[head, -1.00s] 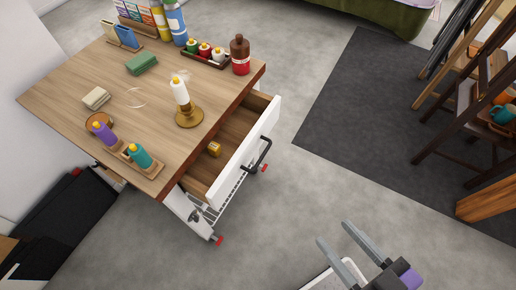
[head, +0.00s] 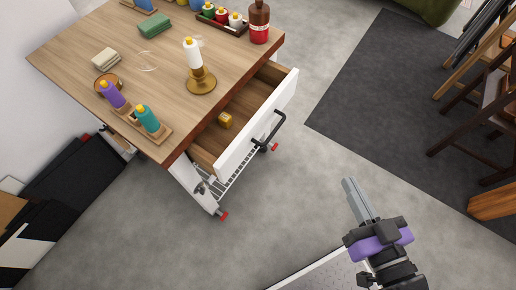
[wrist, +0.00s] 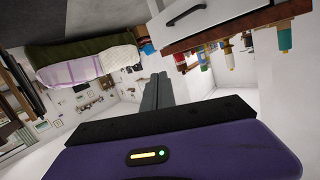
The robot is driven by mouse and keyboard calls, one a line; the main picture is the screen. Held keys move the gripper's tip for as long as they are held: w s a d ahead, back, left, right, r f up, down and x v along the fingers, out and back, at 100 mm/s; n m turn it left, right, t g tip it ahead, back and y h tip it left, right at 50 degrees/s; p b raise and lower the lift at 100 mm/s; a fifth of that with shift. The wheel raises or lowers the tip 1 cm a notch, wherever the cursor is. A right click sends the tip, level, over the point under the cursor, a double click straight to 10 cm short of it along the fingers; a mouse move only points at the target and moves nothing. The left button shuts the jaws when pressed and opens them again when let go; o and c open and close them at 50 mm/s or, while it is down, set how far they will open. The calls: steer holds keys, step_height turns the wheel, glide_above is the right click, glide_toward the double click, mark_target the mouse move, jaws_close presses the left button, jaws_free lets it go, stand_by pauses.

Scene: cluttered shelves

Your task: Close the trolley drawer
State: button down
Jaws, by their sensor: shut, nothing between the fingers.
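The trolley (head: 110,55) has a wooden top and stands at the upper left in the head view. Its drawer (head: 262,122) has a white front and is pulled well open, with a small yellow item (head: 225,120) inside. The drawer's black handle (head: 270,132) faces my gripper. In the wrist view the white drawer front (wrist: 205,18) with its handle (wrist: 186,14) shows at the top, turned over. My gripper (head: 350,182) is shut and empty, to the right of and apart from the handle. Its fingers also show shut in the wrist view (wrist: 158,78).
Bare floor lies between the drawer and my gripper. A dark mat (head: 385,100) and wooden furniture (head: 495,110) are at the right.

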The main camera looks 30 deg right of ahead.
steer(key=w+d+f+m+g+h+b, duration=0.1)
steer(key=w+d+f+m, duration=0.15)
steer(key=f, duration=0.25)
steer(key=w+d+f+m+g+b, duration=0.1)
steer(key=d+f+m, duration=0.15)
steer(key=f, duration=0.25)
steer(key=m+t+y+b, duration=0.2)
steer(key=m+y+b, duration=0.15)
steer(key=y, duration=0.95)
glide_toward(247, 145)
steer(key=x, duration=0.7)
steer(key=shift+f, duration=0.25)
steer(key=b+x, duration=0.1)
steer(key=x, duration=0.9)
steer(key=shift+w+a+r, duration=0.15)
steer(key=shift+w, duration=0.1)
steer(key=shift+b+v, duration=0.3)
steer(key=shift+v, duration=3.65)
